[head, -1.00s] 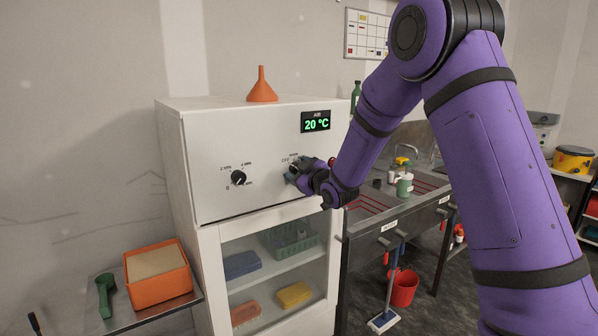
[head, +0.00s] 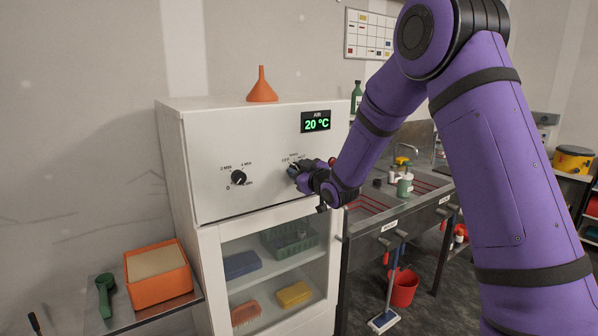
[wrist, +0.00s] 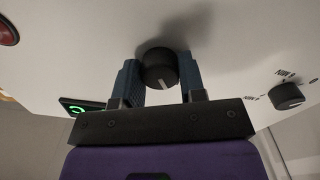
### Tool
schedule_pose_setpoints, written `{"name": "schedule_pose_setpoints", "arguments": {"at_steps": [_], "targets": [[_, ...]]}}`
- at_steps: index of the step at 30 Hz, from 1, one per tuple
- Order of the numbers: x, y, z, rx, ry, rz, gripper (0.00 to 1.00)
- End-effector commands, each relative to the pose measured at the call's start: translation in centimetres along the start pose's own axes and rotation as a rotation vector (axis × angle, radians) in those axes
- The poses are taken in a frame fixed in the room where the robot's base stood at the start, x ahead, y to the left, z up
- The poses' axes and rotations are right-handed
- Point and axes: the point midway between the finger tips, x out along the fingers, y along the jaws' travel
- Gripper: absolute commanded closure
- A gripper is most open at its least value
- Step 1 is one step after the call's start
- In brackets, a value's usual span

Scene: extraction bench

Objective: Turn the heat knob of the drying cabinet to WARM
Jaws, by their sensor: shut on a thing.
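The white drying cabinet (head: 215,150) stands against the wall, its green display (head: 316,121) reading 20 °C. Its heat knob is mostly hidden by my gripper (head: 293,172) in the head view, with an OFF label at its upper left. In the wrist view the black heat knob (wrist: 160,68) sits between the two blue fingers of my gripper (wrist: 160,80), which are shut on it. A pale pointer line shows on the knob's face. Its scale labels are not readable there, so I cannot tell which mark it points to.
A second knob with minute marks, the timer (head: 238,177), is left on the panel and also shows in the wrist view (wrist: 287,96). A red button (wrist: 8,30) is on the other side. An orange funnel (head: 262,86) stands on top. A sink bench (head: 420,190) is at right.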

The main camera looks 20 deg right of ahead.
Motion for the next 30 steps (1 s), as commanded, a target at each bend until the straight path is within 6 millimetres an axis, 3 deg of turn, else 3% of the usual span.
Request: {"name": "schedule_pose_setpoints", "arguments": {"at_steps": [15,30], "targets": [[-0.04,0.02,0.07,0.419,-0.001,0.001,0.86],[-0.03,-0.05,0.06,0.602,-0.002,0.000,0.86]]}}
